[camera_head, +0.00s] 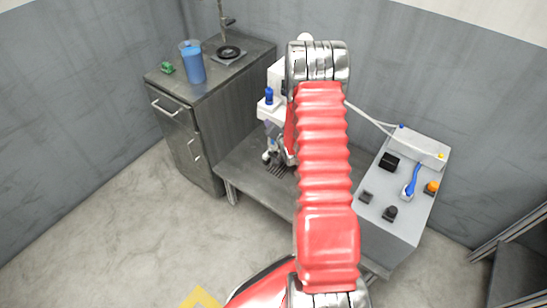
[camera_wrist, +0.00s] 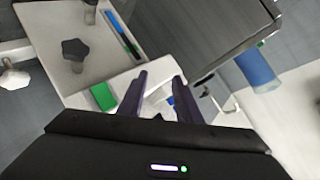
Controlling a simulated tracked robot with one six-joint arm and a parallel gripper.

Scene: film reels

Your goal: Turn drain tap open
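The white machine (camera_head: 270,108) stands on the low bench, partly hidden behind my arm in the head view. It has a blue-topped part (camera_head: 269,95) and a pale fitting (camera_head: 268,156) low at its front. In the wrist view the machine's white body (camera_wrist: 50,45) fills the upper left, with a black star knob (camera_wrist: 75,49) and a green patch (camera_wrist: 103,96). My gripper (camera_wrist: 161,80) is open, its two dark fingers apart. A white part and a small blue piece (camera_wrist: 170,100) show between and beyond the fingers; I cannot tell whether this is the drain tap or whether anything touches it.
A grey cabinet (camera_head: 180,110) at the left carries a blue jug (camera_head: 194,66), a small green object (camera_head: 167,68) and a sink (camera_head: 229,54). A grey control box (camera_head: 385,221) with a blue lever (camera_head: 412,180) stands right of my arm.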

